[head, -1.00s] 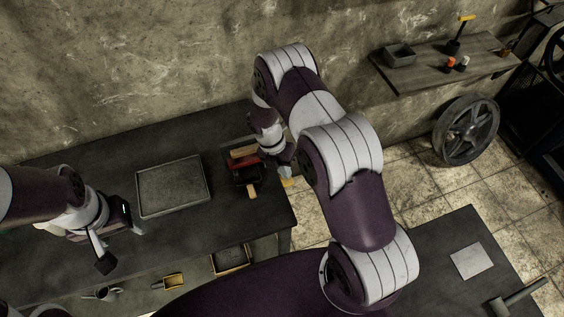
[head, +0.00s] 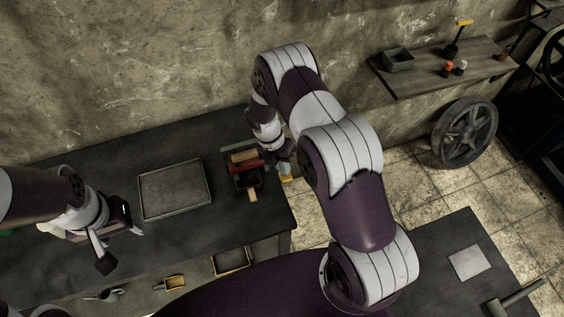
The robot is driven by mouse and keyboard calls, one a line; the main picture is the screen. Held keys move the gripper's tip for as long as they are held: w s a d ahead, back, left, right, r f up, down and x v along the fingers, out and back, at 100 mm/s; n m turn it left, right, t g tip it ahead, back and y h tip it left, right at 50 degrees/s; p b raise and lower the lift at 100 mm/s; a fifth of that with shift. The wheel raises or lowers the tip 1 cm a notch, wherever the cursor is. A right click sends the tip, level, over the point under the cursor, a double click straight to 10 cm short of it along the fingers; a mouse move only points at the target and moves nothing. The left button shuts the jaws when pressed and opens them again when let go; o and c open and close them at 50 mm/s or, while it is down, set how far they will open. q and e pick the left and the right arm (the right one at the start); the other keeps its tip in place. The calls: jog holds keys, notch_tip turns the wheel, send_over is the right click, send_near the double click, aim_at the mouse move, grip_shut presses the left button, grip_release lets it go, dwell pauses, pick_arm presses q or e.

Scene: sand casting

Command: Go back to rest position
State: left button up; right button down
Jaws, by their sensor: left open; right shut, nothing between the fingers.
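My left gripper (head: 122,246) is at the left over the dark workbench (head: 60,280), with its two fingers spread apart and nothing between them. My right arm reaches up and over from the lower right. Its gripper (head: 287,172) is at the bench's right end, small and partly hidden by the arm, shut and empty. It is just right of a dark box (head: 244,182) with red and wooden pieces in it. I cannot tell whether it touches a small yellow item (head: 287,180) there.
A shallow grey tray (head: 205,201) lies on the bench between my grippers. A wall shelf (head: 425,80) holds small items, and a spoked wheel (head: 465,132) leans below it. A second table (head: 425,240) with a pale plate (head: 469,262) and a hammer (head: 515,297) stands at lower right.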

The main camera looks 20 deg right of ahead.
jog(key=shift+r, duration=0.1)
dwell(0.3)
jog(key=shift+r+m, duration=0.3)
jog(key=s+a+r+m+t+y+b, duration=0.1)
jog(key=s+r+m+t+b, duration=0.1)
jog(key=s+r+m, duration=0.5)
jog(key=s+a+r+m+t+y+b, duration=0.1)
jog(key=s+r+m+b, duration=0.3)
jog(key=m, duration=1.4)
notch_tip(320, 180, up, 4)
jog(key=s+a+t, duration=0.1)
jog(key=s, duration=0.2)
jog(key=shift+r+m+b, duration=0.25)
jog(key=shift+m+b, duration=0.15)
